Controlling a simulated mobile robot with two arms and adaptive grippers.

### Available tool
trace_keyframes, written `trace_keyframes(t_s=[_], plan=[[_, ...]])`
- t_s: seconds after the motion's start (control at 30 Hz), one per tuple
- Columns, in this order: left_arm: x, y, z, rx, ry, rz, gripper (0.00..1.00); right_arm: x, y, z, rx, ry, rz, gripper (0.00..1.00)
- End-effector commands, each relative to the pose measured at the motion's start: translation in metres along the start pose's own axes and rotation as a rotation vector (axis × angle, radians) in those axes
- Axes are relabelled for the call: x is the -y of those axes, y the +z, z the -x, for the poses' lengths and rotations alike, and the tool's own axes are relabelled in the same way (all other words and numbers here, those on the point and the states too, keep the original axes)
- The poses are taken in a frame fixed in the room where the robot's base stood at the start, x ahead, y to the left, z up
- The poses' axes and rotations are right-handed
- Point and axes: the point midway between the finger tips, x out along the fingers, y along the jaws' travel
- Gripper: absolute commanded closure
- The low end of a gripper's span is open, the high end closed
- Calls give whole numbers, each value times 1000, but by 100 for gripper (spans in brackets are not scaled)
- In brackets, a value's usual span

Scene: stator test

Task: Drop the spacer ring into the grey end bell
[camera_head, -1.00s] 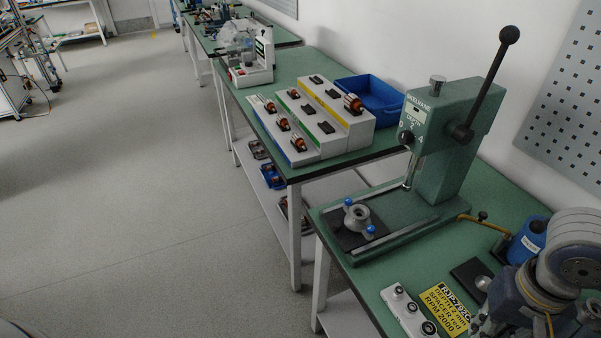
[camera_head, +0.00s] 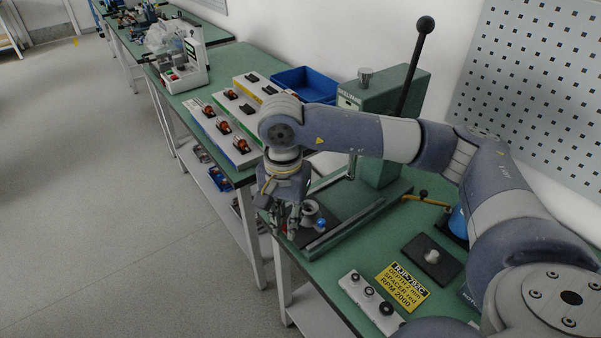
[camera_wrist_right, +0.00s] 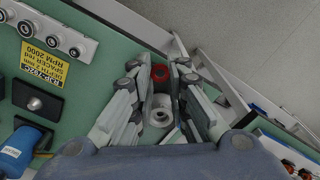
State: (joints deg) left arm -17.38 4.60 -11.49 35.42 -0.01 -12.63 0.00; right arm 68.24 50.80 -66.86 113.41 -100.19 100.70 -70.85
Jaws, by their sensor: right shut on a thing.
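The red spacer ring (camera_wrist_right: 160,72) is between the fingertips of my right gripper (camera_wrist_right: 161,75), which is shut on it. In the head view my right gripper (camera_head: 287,226) points down, just left of the grey end bell (camera_head: 311,213), and the ring is mostly hidden by the fingers. The end bell also shows in the right wrist view (camera_wrist_right: 159,113) between the fingers, with its round central opening visible and the ring apart from it in the picture. The height of the ring over the bell is hard to tell. My left gripper is out of view.
The end bell sits on the dark base of a green arbor press (camera_head: 388,125), with a blue knob (camera_head: 320,224) beside it. A yellow card (camera_head: 403,287) reads "SPACER red". A white strip with several rings (camera_head: 370,302) lies in front. A stepped parts rack (camera_head: 222,130) stands on the table beyond.

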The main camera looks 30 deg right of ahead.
Motion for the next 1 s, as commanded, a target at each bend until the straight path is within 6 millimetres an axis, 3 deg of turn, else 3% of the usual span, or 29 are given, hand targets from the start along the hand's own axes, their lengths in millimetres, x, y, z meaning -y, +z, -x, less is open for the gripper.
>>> trace_keyframes(t_s=[0.3, 0.5, 0.7, 1.0], plan=[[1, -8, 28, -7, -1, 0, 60, 7, -75, 10, 2, 6, -915, 93], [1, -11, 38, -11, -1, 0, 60, -3, -110, 6, 2, 6, -1382, 93], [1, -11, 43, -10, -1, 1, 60, -10, -127, 2, 3, 3, -1621, 93], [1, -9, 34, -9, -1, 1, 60, -11, -130, -12, 2, 1, -1664, 93]])
